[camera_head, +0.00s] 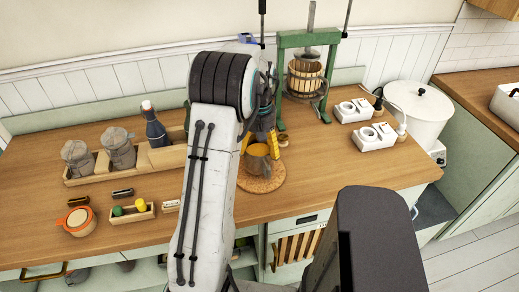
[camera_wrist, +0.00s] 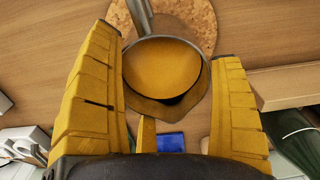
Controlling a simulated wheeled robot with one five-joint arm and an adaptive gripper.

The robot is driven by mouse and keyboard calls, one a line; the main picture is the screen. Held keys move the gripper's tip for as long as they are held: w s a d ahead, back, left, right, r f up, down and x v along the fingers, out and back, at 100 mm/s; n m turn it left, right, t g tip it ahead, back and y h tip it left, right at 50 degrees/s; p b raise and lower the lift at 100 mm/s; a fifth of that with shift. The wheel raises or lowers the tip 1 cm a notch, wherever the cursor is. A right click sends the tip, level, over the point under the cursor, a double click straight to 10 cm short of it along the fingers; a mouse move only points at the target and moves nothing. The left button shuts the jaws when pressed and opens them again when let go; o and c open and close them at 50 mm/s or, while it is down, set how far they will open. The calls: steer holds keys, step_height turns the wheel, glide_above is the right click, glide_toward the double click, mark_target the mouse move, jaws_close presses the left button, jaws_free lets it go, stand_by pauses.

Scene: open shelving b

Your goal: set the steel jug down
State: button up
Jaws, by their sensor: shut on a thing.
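The steel jug (camera_head: 258,159) is at the round cork mat (camera_head: 265,186) near the front of the wooden counter. My gripper (camera_head: 259,143) has its yellow fingers on either side of the jug and is shut on it. The wrist view looks into the jug (camera_wrist: 165,65), with its steel rim and yellow-tinted inside between the fingers of my gripper (camera_wrist: 169,45). The cork mat (camera_wrist: 203,22) shows behind it there. The jug looks roughly upright. I cannot tell whether its base touches the mat; the base is hidden.
A green press (camera_head: 281,78) stands behind. White double-socket units (camera_head: 374,136) and a white pot (camera_head: 419,108) are at right. A small tray (camera_head: 130,216) lies at front left. Counter right of the mat is clear.

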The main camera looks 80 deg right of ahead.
steer(key=shift+f, duration=1.3)
steer(key=o, duration=1)
steer(key=shift+r+b, duration=1.4)
steer(key=shift+r, duration=4.6)
